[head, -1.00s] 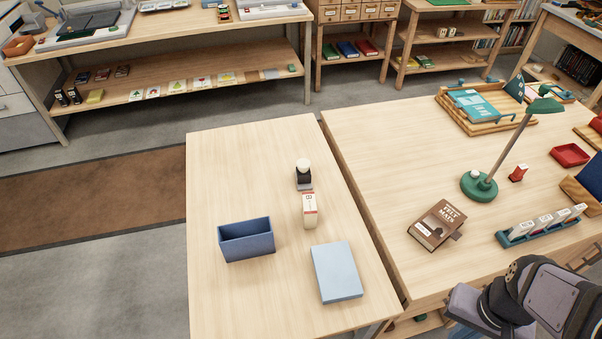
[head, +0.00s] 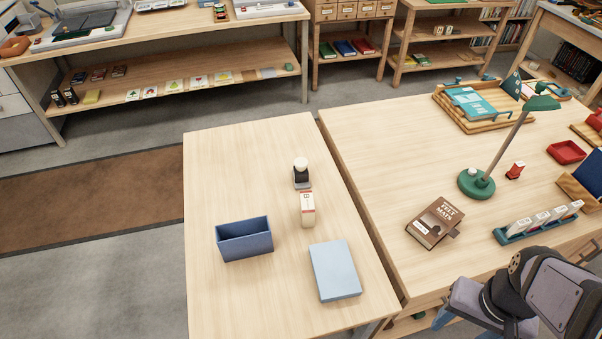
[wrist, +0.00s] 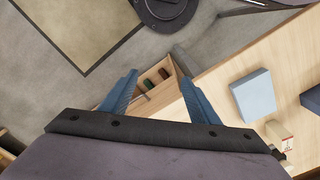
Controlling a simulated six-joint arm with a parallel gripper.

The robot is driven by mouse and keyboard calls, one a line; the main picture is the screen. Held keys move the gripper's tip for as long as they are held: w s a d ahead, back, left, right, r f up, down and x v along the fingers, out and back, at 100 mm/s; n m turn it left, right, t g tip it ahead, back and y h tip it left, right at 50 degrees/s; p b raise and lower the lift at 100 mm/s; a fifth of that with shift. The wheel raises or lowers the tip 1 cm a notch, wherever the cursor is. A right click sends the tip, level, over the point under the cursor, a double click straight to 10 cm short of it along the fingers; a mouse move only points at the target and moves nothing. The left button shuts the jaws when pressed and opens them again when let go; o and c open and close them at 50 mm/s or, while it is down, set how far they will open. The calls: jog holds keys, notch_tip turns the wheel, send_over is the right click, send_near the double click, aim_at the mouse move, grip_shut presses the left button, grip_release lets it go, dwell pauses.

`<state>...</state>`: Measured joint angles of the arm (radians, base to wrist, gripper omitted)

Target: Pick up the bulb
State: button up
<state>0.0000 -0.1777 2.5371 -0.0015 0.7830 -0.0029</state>
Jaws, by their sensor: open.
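A white rounded knob on a dark body with a grey foot (head: 301,176) stands upright on the left table; it may be the bulb. A small white round piece (head: 473,171) also shows on the green lamp's base; I cannot tell which of these is the bulb. My gripper (wrist: 158,76) is open and empty in the wrist view, its two blue fingers spread. In the head view it is at the lower right, near the front edge of the tables and well apart from both pieces.
A cream box with red marks (head: 307,209), a dark blue bin (head: 244,250) and a light blue box (head: 335,270) stand on the left table. The right table holds a brown book (head: 435,222), a green lamp (head: 477,186) and a card rack (head: 538,232). The left table's far end is clear.

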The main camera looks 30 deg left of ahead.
jog(key=w+a+n+t+y+b, duration=0.45)
jog(key=w+a+t+b, duration=0.35)
jog(key=w+a, duration=1.35)
jog(key=a+r+n+t+y+b, duration=0.25)
jog(key=a+n+y+b, duration=0.3)
jog(key=a, duration=1.65)
jog(key=m+y+p, duration=0.1)
send_near(302, 165)
jog(key=shift+t+x, duration=0.25)
jog(key=shift+x, duration=0.8)
jog(key=shift+s+f, duration=0.1)
jog(key=shift+f, duration=0.1)
jog(key=shift+p+x, duration=0.8)
jog(key=shift+x, duration=2.9)
jog(key=shift+r, duration=0.1)
